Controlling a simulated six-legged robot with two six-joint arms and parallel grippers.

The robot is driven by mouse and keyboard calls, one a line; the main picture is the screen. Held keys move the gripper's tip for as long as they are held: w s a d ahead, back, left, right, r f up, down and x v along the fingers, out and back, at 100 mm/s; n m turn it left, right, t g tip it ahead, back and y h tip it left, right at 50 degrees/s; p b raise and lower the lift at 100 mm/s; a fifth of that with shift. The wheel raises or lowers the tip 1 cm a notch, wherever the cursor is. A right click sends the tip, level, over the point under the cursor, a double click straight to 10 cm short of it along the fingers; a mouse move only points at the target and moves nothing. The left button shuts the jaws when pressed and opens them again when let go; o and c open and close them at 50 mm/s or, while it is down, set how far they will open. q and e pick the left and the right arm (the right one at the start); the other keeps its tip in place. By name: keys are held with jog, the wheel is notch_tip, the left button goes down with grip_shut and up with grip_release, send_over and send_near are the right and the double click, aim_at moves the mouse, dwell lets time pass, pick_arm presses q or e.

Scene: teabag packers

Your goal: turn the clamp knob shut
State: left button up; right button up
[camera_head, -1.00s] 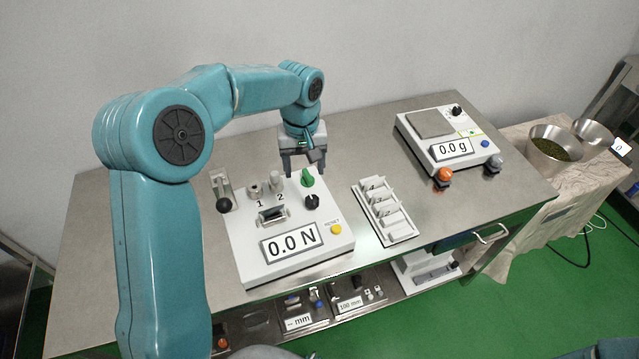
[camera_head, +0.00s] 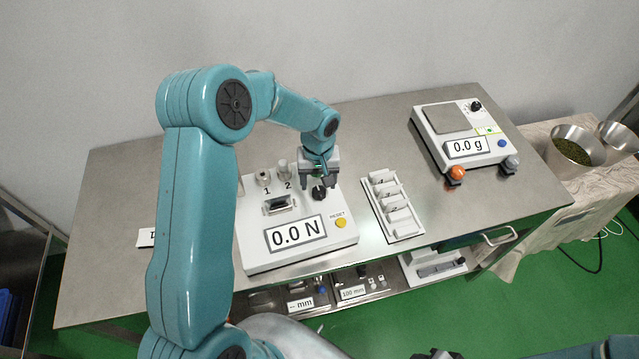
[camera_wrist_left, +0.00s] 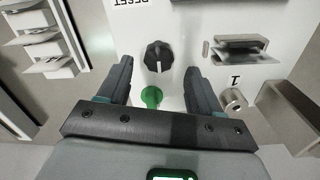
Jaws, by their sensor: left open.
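The white force tester (camera_head: 345,255) stands on the steel table and its display reads 0.0 N. A black knob (camera_head: 319,194) with a pale pointer line sits on its top, and shows beyond my fingertips in the left wrist view (camera_wrist_left: 157,55). A green knob (camera_wrist_left: 151,96) lies between the fingers in that view; in the head view my gripper hides it. I cannot tell by label which knob is the clamp's. My left gripper (camera_head: 319,184) is open, pointing down over the knobs, with nothing held.
Posts marked 1 and 2 (camera_head: 284,167) and a metal clamp piece (camera_head: 278,204) stand beside the knobs. A yellow RESET button (camera_head: 341,223) is in front. A white rack (camera_head: 405,228) stands close on the right, and a scale (camera_head: 440,128) farther back.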

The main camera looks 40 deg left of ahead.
aim_at(319, 191)
pick_arm(q)
notch_tip(319, 191, down, 2)
jog(key=shift+d+f, duration=0.1)
jog(key=shift+f, duration=0.7)
jog(key=shift+w, duration=0.1)
jog(key=shift+c, duration=0.4)
jog(key=shift+r, duration=0.1)
jog(key=c, duration=1)
